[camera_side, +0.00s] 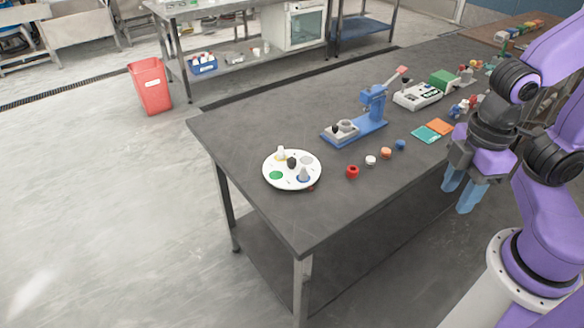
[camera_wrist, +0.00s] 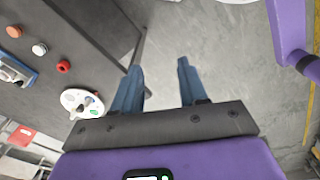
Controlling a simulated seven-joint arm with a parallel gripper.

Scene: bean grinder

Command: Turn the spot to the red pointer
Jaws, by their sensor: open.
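A white round disc (camera_side: 290,182) lies near the left front edge of the dark table. It carries a green spot (camera_side: 276,175), a dark oval piece (camera_side: 292,162) near its middle, a grey cone (camera_side: 303,174) on a blue patch and a small cream piece (camera_side: 281,154). A small red-orange bit (camera_side: 311,188), possibly the pointer, shows at its front right rim. My gripper (camera_side: 456,200) is open and empty beyond the table's right front edge, far from the disc. In the wrist view, the disc (camera_wrist: 70,97) is left of the open fingers (camera_wrist: 159,64).
A red cap (camera_side: 352,172), a white cap (camera_side: 371,161), an orange cap (camera_side: 386,153) and a blue cap (camera_side: 401,144) stand in a row right of the disc. A blue press (camera_side: 372,110) stands behind them. Teal and orange squares (camera_side: 426,134) lie farther right.

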